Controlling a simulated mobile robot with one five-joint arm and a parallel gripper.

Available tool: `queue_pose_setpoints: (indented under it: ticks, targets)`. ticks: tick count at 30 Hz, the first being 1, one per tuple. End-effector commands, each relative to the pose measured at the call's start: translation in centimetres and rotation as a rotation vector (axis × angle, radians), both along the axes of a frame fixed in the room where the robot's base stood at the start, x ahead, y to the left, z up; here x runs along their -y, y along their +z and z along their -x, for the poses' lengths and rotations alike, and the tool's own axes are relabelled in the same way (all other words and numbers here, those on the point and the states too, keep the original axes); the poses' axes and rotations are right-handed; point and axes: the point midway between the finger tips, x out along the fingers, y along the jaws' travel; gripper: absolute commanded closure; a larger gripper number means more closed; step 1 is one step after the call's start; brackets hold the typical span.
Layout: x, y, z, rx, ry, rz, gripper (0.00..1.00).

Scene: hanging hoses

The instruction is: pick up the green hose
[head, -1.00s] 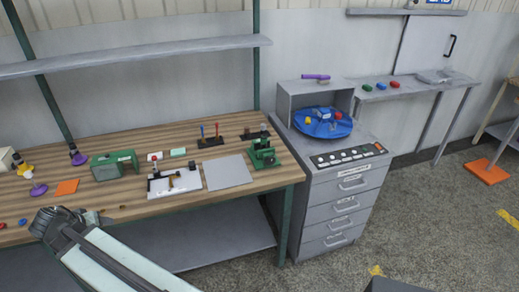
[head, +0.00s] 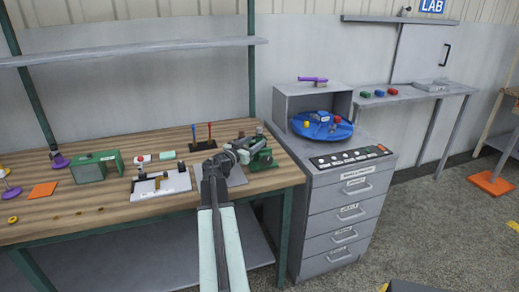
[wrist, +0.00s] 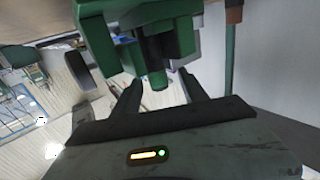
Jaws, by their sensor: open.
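I cannot make out a green hose in either view. My gripper (head: 243,151) is over the right end of the wooden bench, beside a green device (head: 263,158) and partly overlapping it in the head view. In the wrist view the two dark fingers of my gripper (wrist: 160,84) stand apart. A green blocky body (wrist: 140,22), apparently that device, fills the upper middle, with a short dark green stub pointing down between the fingers. I see no grip on it, and cannot tell whether they touch.
The wooden bench (head: 110,207) also carries a green box (head: 95,168), a white board with a fixture (head: 160,186) and a stand with red and blue handles (head: 202,143). A grey drawer cabinet (head: 340,205) with a blue turntable (head: 322,125) stands right of it.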

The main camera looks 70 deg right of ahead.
Motion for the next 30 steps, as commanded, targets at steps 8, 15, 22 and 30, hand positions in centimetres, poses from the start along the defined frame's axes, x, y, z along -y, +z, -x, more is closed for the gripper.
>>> queue_pose_setpoints:
  ticks: [8,15,22,30]
  targets:
    - [1.9,0.3,0.5,0.0,0.0,-0.001,0.49]
    - [5.8,0.7,1.9,0.0,-0.001,-0.001,0.49]
    - [6.1,0.7,2.0,0.0,0.001,0.0,0.49]
    - [6.0,0.7,2.0,0.0,0.001,0.0,1.0]
